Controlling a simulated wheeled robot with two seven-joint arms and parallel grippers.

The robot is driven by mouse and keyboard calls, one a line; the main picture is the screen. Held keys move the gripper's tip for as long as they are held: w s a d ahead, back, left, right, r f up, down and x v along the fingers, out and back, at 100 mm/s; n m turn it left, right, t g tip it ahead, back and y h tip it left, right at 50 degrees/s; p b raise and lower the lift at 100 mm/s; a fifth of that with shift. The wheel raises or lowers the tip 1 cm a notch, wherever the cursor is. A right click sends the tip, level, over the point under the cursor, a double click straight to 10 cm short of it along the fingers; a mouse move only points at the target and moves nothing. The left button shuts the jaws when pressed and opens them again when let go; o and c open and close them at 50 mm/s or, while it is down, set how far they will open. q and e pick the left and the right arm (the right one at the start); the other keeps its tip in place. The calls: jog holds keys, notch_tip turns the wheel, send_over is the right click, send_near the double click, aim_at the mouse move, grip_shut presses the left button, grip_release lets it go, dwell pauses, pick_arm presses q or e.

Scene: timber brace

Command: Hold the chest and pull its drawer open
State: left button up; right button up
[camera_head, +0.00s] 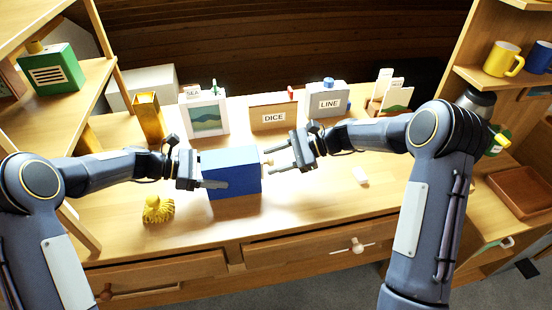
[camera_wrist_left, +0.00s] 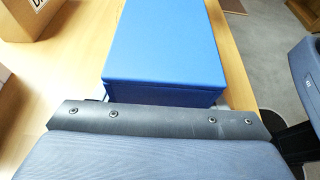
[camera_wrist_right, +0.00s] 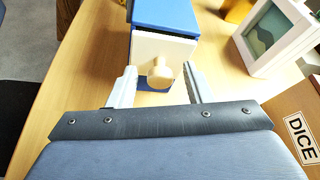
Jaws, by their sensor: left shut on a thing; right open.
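A blue chest (camera_head: 231,174) stands on the wooden desk in front of me. It also shows in the left wrist view (camera_wrist_left: 168,45) and the right wrist view (camera_wrist_right: 165,14). Its pale drawer front (camera_wrist_right: 148,46) with a round knob (camera_wrist_right: 160,74) faces right, towards my right gripper. My left gripper (camera_head: 213,180) is shut on the chest at its left end; its fingertips are mostly hidden in the left wrist view. My right gripper (camera_head: 284,160) is open, its fingers (camera_wrist_right: 158,88) on either side of the knob.
A yellow brush-like thing (camera_head: 157,208) lies at the front left. A framed picture (camera_head: 206,119), a DICE box (camera_head: 273,116) and a LINE box (camera_head: 328,101) stand behind. A small white block (camera_head: 360,175) lies to the right. The desk's front middle is clear.

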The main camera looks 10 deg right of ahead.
grip_shut()
jog(key=d, duration=1)
grip_release()
jog(key=v, duration=1.2)
jog(key=shift+s, duration=0.1)
pick_arm(q)
jog(key=o, duration=1.2)
